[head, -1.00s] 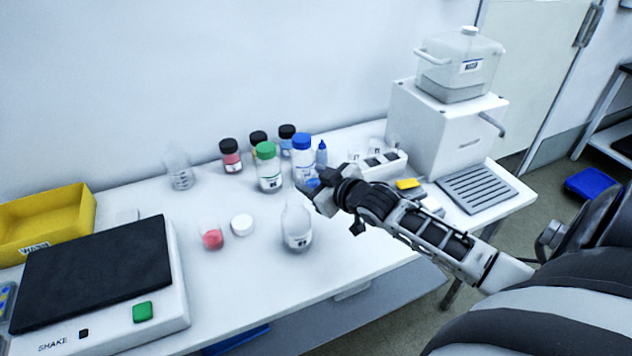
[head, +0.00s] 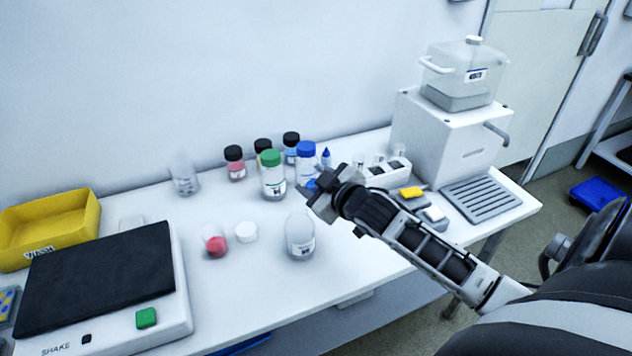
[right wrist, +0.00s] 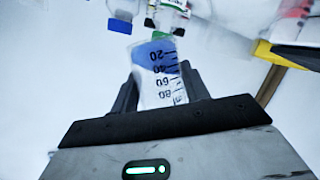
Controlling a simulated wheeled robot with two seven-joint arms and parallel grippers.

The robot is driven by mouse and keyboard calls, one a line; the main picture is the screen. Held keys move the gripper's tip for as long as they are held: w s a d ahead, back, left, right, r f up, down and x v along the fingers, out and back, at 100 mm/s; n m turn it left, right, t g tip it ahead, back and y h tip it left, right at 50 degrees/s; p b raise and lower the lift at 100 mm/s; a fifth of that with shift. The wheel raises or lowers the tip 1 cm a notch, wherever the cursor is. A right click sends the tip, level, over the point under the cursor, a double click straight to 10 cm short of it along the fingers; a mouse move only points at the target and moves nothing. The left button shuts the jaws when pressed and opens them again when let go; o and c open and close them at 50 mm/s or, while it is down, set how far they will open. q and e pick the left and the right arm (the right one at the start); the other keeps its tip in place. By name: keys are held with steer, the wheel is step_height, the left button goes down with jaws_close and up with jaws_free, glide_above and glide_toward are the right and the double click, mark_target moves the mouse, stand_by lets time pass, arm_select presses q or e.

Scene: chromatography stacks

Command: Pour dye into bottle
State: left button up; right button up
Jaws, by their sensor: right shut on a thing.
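My right gripper (head: 318,192) is shut on a small clear graduated beaker (right wrist: 160,85) with blue dye (right wrist: 155,52) in it, seen between the fingers in the right wrist view. In the head view the gripper mostly hides this beaker, and a bit of blue shows at its tip. A clear bottle with a label (head: 300,240) stands on the table just below and left of the gripper, apart from it. A loose white cap (head: 246,232) lies left of the bottle. Whether the held beaker is tilted is unclear. My left gripper is out of view.
A beaker with pink dye (head: 216,244) stands left of the cap. Capped bottles, including a green-capped one (head: 273,176), stand behind. A shaker (head: 100,290) and yellow bin (head: 50,225) are at left, a white box (head: 450,135) at right.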

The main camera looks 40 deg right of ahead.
steer(key=shift+r, duration=0.1)
stand_by(0.3)
steer(key=shift+a+n, duration=0.15)
steer(key=shift+n, duration=0.25)
steer(key=shift+t+h+b, duration=0.3)
steer(key=shift+b, duration=0.05)
steer(key=shift+n+b, duration=0.3)
steer(key=shift+n, duration=0.2)
steer(key=shift+f+n+h+b, duration=0.2)
steer(key=shift+n+h+b, duration=0.1)
steer(key=shift+b, duration=0.05)
